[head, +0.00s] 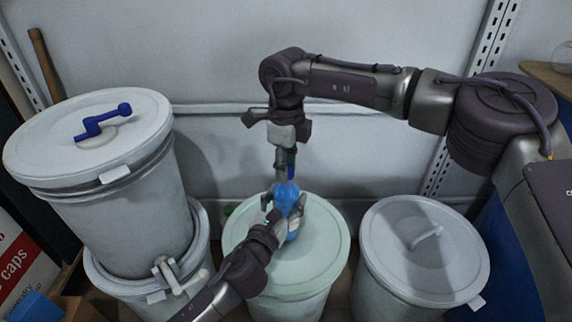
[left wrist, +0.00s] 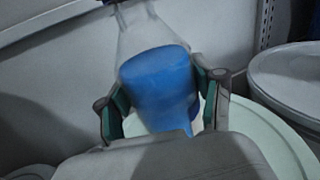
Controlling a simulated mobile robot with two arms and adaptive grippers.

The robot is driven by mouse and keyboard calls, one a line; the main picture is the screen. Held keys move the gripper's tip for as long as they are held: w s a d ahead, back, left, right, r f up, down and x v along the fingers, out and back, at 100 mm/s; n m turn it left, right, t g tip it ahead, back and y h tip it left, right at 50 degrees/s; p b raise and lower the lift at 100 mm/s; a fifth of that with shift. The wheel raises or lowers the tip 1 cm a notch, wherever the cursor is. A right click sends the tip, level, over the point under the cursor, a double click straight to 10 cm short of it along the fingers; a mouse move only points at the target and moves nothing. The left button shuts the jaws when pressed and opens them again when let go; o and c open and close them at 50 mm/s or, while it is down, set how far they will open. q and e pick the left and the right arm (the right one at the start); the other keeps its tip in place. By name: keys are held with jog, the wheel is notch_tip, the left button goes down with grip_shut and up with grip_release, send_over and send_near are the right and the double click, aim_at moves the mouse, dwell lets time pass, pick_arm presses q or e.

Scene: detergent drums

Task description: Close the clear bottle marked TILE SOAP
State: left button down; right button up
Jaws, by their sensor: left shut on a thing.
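A clear bottle (left wrist: 145,35) with blue liquid in its lower part stands between the fingers of my left gripper (left wrist: 162,105) in the left wrist view. In the head view the bottle (head: 286,194) is above the middle drum, and my left gripper (head: 285,210) is shut on it from the front. My right gripper (head: 285,172) points down from above, at the bottle's top. Its fingertips are small and dark, so whether they are open or hold a cap is unclear. The bottle's mouth is hidden in the head view and cut off in the wrist view. No label is readable.
The pale green drum lid (head: 250,244) lies under the bottle. A grey lidded drum (head: 420,250) stands at right. Stacked drums (head: 135,215) with a blue crank on the lid (head: 60,150) stand at left. A wall is close behind.

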grip_shut()
jog(key=shift+m, duration=0.3)
jog(key=o, duration=1)
grip_release()
notch_tip(320, 180, up, 12)
